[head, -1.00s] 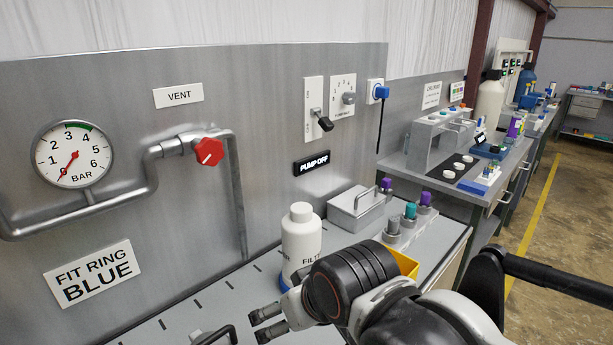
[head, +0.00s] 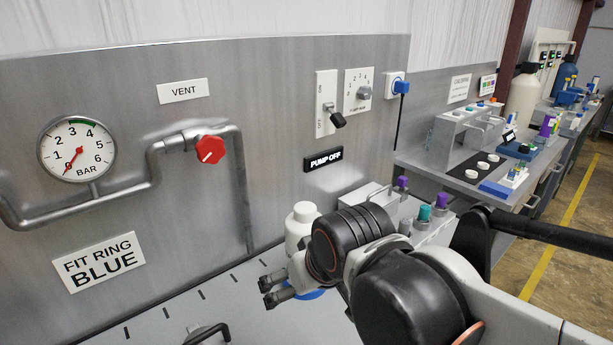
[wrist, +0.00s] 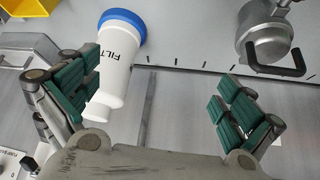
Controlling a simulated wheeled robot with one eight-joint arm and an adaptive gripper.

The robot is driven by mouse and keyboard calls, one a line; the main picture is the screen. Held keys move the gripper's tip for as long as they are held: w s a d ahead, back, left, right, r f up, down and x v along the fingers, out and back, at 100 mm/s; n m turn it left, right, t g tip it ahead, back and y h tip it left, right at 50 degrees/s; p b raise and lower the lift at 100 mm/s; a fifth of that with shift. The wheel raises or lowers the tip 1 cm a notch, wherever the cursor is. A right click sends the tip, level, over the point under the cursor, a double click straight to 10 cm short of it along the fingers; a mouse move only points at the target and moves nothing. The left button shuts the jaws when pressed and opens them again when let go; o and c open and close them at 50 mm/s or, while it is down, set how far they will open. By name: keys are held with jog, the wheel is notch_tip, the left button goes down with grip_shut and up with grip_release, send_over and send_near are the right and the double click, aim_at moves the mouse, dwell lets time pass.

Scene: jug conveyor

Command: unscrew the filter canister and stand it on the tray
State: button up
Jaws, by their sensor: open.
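The filter canister (head: 297,232) is a white bottle with a narrower cap and a blue ring at its base, standing on the bench against the steel panel. My arm covers its right side in the head view. In the wrist view the canister (wrist: 117,65) shows the letters "FILT" and lies near the left finger, with its blue ring at the far end. My gripper (wrist: 160,85) is open and empty, its green-padded fingers wide apart. In the head view my gripper (head: 276,290) is low, in front of the canister's base. I cannot pick out a tray for certain.
A metal pot with a black handle (wrist: 264,40) stands right of the canister in the wrist view. A yellow bin (wrist: 28,7) is at its upper left corner. A rack with coloured caps (head: 425,228) stands beyond my arm.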

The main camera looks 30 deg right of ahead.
jog(key=w+d+r+m+g+p, duration=0.1)
jog(key=w+d+r+g+p, duration=0.1)
jog(key=w+d+r+p, duration=0.4)
notch_tip(320, 180, up, 4)
jog(key=m+g+h+p, duration=0.1)
jog(key=m+g+p, duration=0.15)
jog(key=p, duration=0.75)
send_over(304, 221)
jog(key=shift+d+m+t, duration=0.25)
jog(key=shift+m+t, duration=0.1)
jog(key=shift+t, duration=0.1)
jog(key=b+x, duration=0.2)
jog(key=x, duration=1.2)
jog(key=shift+s, duration=0.1)
jog(key=shift+c, duration=0.6)
jog(key=c, duration=1.1)
jog(key=n+b, duration=0.1)
jog(key=n, duration=0.2)
jog(key=shift+a+y, duration=0.1)
jog(key=shift+y, duration=0.3)
jog(key=shift+n, duration=0.5)
